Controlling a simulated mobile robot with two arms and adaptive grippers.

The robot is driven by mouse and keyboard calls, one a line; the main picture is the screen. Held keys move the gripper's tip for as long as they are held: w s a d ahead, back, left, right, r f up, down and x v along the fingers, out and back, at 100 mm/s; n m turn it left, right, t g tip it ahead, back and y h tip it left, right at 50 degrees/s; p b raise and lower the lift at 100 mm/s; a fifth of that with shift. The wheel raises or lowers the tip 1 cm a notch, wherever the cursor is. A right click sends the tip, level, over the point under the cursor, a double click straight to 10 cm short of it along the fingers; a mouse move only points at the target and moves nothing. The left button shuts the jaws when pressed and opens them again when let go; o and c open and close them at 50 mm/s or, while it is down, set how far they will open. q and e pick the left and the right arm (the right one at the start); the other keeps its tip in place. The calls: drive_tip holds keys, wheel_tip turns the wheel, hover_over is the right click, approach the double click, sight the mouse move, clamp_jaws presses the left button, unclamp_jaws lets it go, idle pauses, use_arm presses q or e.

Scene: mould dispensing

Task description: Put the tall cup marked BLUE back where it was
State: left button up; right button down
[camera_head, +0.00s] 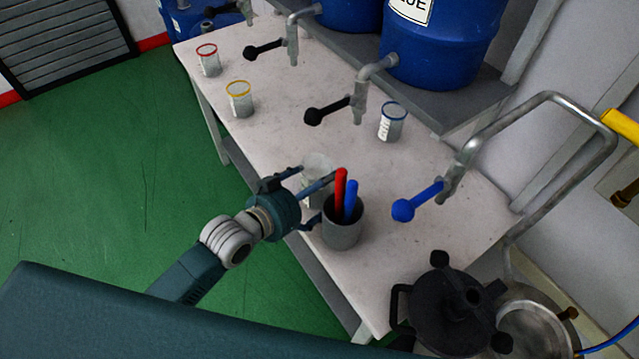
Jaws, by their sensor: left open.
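A cup with a blue rim (392,122) stands upright on the white table, below the tap with the black handle; its label is too small to read. My left gripper (323,200) is open at the table's near left edge, apart from the blue-rimmed cup. A clear cup (317,163) without a coloured rim stands right at this gripper, partly hidden by its upper finger; I cannot tell whether it is between the fingers. My right gripper is not in view.
A grey pot (343,235) with red and blue sticks stands close by my left gripper. Cups with red (208,61) and yellow (239,99) rims stand farther back. Taps and a blue-handled lever (418,202) overhang the table (285,120). A black lidded vessel (450,310) is at the front right.

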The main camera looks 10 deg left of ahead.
use_arm(q)
drive_tip(key=v, duration=1.2)
